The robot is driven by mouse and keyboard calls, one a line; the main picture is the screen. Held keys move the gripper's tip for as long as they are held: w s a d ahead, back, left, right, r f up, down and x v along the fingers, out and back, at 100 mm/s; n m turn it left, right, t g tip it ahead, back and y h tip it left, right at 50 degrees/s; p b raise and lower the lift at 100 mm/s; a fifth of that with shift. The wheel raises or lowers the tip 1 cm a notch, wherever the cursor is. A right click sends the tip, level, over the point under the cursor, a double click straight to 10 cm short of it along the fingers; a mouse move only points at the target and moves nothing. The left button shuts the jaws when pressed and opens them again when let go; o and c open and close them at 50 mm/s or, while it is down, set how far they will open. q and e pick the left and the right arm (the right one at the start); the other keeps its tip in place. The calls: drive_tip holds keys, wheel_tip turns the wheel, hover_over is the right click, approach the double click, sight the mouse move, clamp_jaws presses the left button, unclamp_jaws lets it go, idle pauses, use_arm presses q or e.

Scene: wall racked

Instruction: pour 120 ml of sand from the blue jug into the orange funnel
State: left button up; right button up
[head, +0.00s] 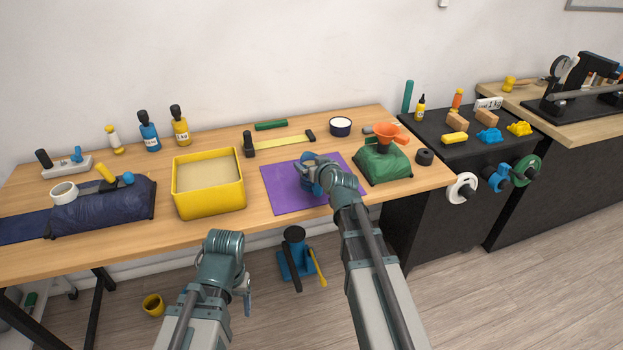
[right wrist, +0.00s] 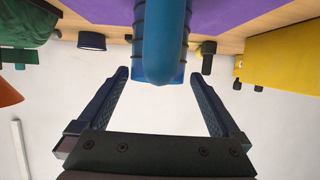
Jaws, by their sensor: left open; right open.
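The blue jug (head: 308,184) stands on the purple mat (head: 284,197), largely hidden behind my right gripper (head: 318,166). In the right wrist view, which is upside down, the blue jug (right wrist: 150,66) shows its handle between the spread fingers of my right gripper (right wrist: 158,76). The fingers are open, with a gap on each side of the handle. The orange funnel (head: 386,131) sits over the green bag (head: 383,165), right of the mat; its edge shows in the wrist view (right wrist: 8,94). My left gripper (head: 247,291) hangs open in front of the table, away from everything. The jug's contents are hidden.
A yellow bin (head: 208,207) of pale material stands left of the mat. A dark blue bag (head: 105,208) lies further left. Bottles line the back. A black cabinet (head: 430,195) adjoins on the right.

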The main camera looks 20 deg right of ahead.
sight(308, 159)
drive_tip(key=b+x, duration=0.1)
drive_tip(key=x, duration=0.4)
drive_tip(key=shift+d+b, duration=0.2)
drive_tip(key=shift+b, duration=0.1)
drive_tip(key=shift+r, duration=0.1)
drive_tip(key=shift+c, duration=0.2)
drive_tip(key=c, duration=1.3)
drive_tip(key=shift+c, duration=0.2)
drive_tip(key=shift+r, duration=0.2)
